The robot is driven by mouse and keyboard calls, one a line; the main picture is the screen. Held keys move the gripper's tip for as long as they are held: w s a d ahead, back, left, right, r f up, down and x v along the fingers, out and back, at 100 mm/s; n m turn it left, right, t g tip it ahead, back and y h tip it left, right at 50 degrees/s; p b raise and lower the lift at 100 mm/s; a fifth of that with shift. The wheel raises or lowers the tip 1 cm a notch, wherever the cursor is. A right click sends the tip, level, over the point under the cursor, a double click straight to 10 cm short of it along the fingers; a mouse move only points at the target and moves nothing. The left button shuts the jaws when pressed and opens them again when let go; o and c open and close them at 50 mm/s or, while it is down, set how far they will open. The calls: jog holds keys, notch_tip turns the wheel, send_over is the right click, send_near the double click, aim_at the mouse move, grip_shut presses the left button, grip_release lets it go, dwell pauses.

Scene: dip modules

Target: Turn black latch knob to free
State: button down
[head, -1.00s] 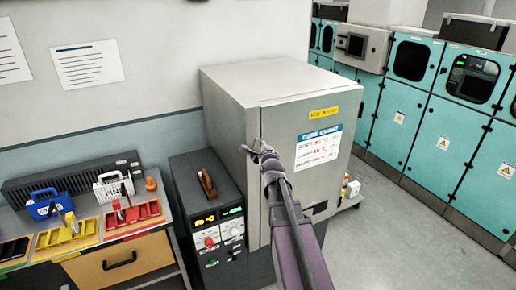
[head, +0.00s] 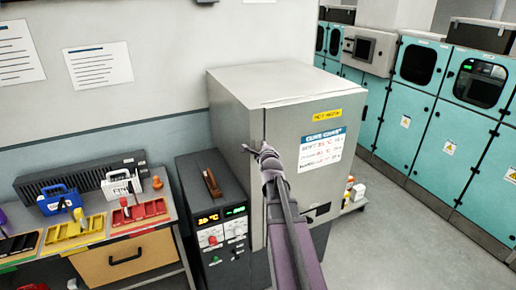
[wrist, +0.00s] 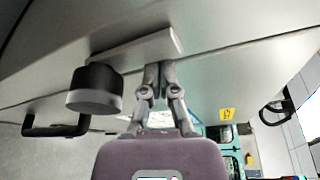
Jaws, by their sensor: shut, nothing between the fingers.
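The black latch knob (wrist: 95,88) shows in the wrist view, a short round cylinder beside a pale flat bar (wrist: 140,46) on the grey cabinet surface. My gripper (wrist: 159,68) has its fingers together and empty, just right of the knob, with tips near the bar. I see a gap between knob and fingers; whether the tips touch the bar I cannot tell. In the head view my gripper (head: 262,150) is at the front left part of the grey cabinet (head: 235,135), and the knob cannot be made out there.
A dark control unit (head: 213,215) stands left of the cabinet, beside a bench with coloured trays (head: 75,233). Teal cabinets (head: 420,130) line the right. Open floor (head: 385,245) lies between.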

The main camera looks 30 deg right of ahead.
jog(key=shift+w+d, duration=0.1)
dwell(0.5)
jog(key=shift+d, duration=0.25)
